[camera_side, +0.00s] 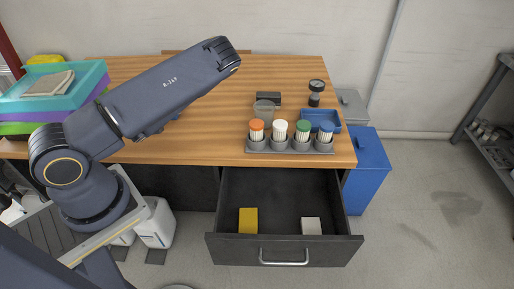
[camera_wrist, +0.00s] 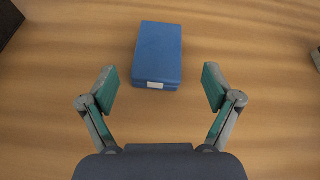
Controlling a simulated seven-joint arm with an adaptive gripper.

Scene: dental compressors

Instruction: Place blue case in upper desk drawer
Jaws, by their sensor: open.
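The blue case (camera_wrist: 158,50) lies flat on the wooden desk top in the wrist view, with a small white label on its near edge. My gripper (camera_wrist: 160,87) is open and empty, its two green-padded fingers apart, left and right of the case's near end. I cannot tell how high it is above the desk. In the side view my arm hides both the gripper and the case. The upper desk drawer (camera_side: 275,188) is pulled open below the desk's front edge. It holds a yellow block and a pale block, with bare floor between them.
A grey rack (camera_side: 290,147) of several coloured-cap bottles stands near the desk's front right edge. Stacked colourful trays (camera_side: 60,97) sit at the left. The desk's middle back is clear.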

